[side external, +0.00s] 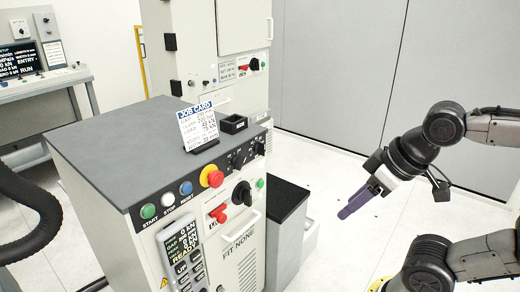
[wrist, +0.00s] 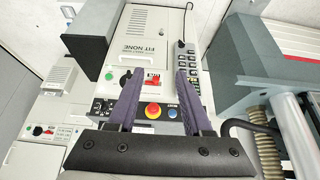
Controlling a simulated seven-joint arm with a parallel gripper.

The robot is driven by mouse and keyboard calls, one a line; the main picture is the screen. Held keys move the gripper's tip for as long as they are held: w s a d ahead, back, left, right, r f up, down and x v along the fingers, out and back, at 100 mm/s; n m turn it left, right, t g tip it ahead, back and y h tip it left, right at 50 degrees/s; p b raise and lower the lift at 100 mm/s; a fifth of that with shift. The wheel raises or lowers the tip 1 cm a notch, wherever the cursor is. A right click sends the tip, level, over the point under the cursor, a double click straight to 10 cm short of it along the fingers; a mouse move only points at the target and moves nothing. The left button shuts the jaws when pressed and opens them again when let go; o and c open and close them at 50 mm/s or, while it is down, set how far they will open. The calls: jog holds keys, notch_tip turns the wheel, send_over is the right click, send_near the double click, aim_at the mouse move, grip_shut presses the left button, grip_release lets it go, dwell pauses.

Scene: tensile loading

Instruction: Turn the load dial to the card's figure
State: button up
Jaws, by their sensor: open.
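The job card (side external: 201,124) stands upright on the grey cabinet top (side external: 120,150); its heading reads JOB CARD, but its figures are too small to read surely. Two black dials, one at the left (side external: 238,160) and one at the right (side external: 260,148), sit on the sloped control strip right of the red-and-yellow stop button (side external: 212,177). I cannot tell which is the load dial. My gripper (side external: 347,210) is open and empty in the air right of the cabinet, apart from it. In the wrist view its fingers (wrist: 160,76) are spread, with the stop button (wrist: 153,110) between them.
A larger black rotary knob (side external: 242,193) and a red switch (side external: 218,213) are on the front panel. A handset (side external: 183,255) showing READY hangs at the front. A dark grey block (side external: 285,200) stands beside the cabinet. Open floor lies between block and gripper.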

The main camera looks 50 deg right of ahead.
jog(key=shift+c, duration=0.9)
jog(key=shift+w+r, duration=0.15)
jog(key=shift+w, duration=0.15)
jog(key=w+d+r+n+t, duration=0.15)
jog(key=w+r+t, duration=0.25)
jog(key=w, duration=0.4)
jog(key=w+d+r+n+t+y, duration=0.15)
jog(key=w+r+t, duration=0.25)
jog(key=w, duration=0.5)
jog(key=w+d+r+n+t, duration=0.15)
jog(key=w+r+t, duration=0.25)
jog(key=w, duration=0.4)
jog(key=m+h, duration=0.2)
jog(key=m, duration=0.3)
send_near(261, 149)
jog(key=shift+n+y, duration=0.25)
jog(key=w, duration=0.8)
jog(key=shift+d+r, duration=0.3)
